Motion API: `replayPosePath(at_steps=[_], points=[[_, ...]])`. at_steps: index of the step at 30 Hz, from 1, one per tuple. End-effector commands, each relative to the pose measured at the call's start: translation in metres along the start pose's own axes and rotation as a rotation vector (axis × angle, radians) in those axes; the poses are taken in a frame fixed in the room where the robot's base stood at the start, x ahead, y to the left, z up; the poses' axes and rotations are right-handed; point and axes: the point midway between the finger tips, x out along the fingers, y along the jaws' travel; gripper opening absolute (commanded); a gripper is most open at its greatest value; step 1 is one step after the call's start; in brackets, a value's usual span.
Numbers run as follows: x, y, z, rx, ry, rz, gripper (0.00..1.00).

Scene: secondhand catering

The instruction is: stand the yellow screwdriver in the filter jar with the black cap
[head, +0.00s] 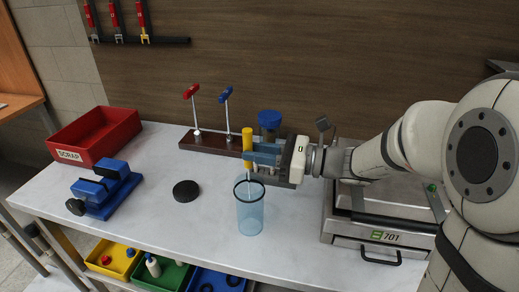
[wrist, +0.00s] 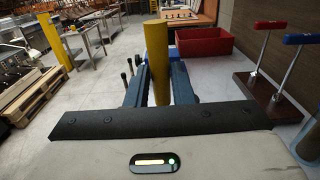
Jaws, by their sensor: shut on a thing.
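My gripper (head: 262,156) is shut on the yellow screwdriver (head: 247,138), which is upright with its handle between the blue fingers. The handle also shows between the fingers in the wrist view (wrist: 157,55). A clear bluish jar (head: 250,215) with a dark rim stands open on the bench just below the gripper in the head view. The screwdriver's thin shaft points down at the jar's mouth; I cannot tell whether its tip is inside or behind the rim. A round black cap (head: 186,191) lies flat on the bench, left of the jar.
A blue-topped jar (head: 269,122) stands behind the gripper. A dark rack (head: 212,143) holds red and blue T-handled tools. A red SCRAP bin (head: 95,135) and blue vise (head: 106,188) are at left, a grey machine (head: 372,232) at right. The bench's front middle is clear.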

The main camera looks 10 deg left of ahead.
Motion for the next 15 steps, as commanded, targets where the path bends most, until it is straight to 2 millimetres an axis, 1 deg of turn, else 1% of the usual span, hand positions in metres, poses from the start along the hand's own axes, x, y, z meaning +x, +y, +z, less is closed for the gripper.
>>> replayPosePath(at_steps=[3,14,15], points=[[-0.0002,-0.0001,-0.0051,0.0,0.0,0.0,0.0],[-0.0005,-0.0003,-0.0059,0.0,0.0,-0.001,0.0],[-0.0005,-0.0003,-0.0059,0.0,0.0,-0.001,0.23]])
